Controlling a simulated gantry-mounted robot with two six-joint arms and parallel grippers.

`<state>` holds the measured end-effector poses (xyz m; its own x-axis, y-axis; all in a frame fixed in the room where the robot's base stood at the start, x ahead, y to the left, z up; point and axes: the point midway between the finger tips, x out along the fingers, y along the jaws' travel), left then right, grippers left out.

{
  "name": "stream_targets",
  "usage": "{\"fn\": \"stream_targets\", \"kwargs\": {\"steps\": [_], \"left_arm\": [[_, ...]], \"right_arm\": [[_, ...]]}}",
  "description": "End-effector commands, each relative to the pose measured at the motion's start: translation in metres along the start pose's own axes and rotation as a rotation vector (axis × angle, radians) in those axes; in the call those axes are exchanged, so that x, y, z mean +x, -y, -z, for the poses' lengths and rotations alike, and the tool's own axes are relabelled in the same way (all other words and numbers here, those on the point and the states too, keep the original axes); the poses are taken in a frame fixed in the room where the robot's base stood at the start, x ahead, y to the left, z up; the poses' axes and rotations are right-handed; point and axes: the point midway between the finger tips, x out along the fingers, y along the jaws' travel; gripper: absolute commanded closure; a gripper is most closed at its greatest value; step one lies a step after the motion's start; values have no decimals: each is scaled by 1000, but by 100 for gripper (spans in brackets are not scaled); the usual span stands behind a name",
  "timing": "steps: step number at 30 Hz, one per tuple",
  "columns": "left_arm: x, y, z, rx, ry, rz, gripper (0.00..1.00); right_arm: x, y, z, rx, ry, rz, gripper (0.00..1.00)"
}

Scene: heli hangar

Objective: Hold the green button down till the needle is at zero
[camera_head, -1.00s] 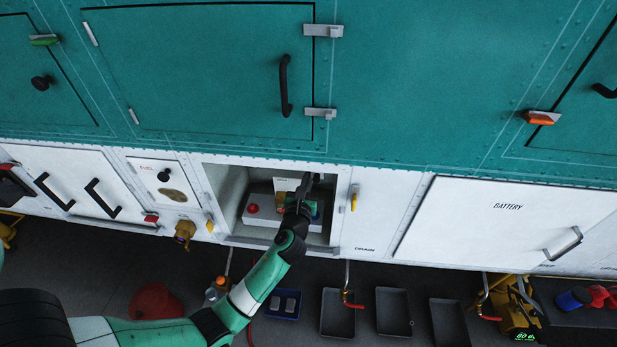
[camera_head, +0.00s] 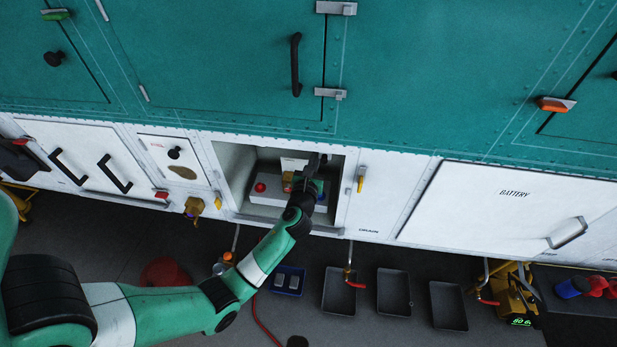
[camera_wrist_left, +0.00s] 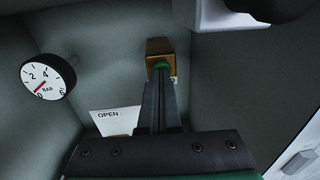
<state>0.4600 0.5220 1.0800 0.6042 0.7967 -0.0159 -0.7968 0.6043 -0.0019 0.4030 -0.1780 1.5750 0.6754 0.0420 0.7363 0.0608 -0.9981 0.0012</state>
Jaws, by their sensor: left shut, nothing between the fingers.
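The green button (camera_wrist_left: 161,65) sits on a brass-coloured block (camera_wrist_left: 160,50) in the left wrist view. My left gripper (camera_wrist_left: 160,80) is shut and empty, its fingertips at the button and covering its lower part. They look in contact, but I cannot tell how far the button is pressed. A round white gauge (camera_wrist_left: 48,77) marked BAR is at the left; its red needle points down-left, close to the 0 mark. In the head view my left gripper (camera_head: 313,166) reaches into the open bay (camera_head: 235,165), hiding the green button. My right gripper is not in view.
A grey box (camera_head: 262,200) with a red button (camera_head: 260,187) stands in the bay, left of my gripper. A label reading OPEN (camera_wrist_left: 112,118) is below the gauge. The bay's walls are close around my gripper. Dark trays (camera_head: 394,292) lie on the floor below.

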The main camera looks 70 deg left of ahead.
Motion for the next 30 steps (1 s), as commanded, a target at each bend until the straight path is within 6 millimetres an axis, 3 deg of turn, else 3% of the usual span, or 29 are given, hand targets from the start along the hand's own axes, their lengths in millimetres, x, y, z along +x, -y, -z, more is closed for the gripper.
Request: {"fn": "stream_targets", "kwargs": {"steps": [9, 15, 20, 30], "left_arm": [[-71, 5, -3, 5, 4, 13, 100], [-107, 5, -2, 4, 5, 12, 100], [-119, 4, -2, 3, 7, 10, 100], [-120, 4, -2, 3, 8, 9, 100]], "right_arm": [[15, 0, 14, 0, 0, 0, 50], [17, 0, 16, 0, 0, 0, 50], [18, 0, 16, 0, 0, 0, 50], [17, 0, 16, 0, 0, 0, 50]]}}
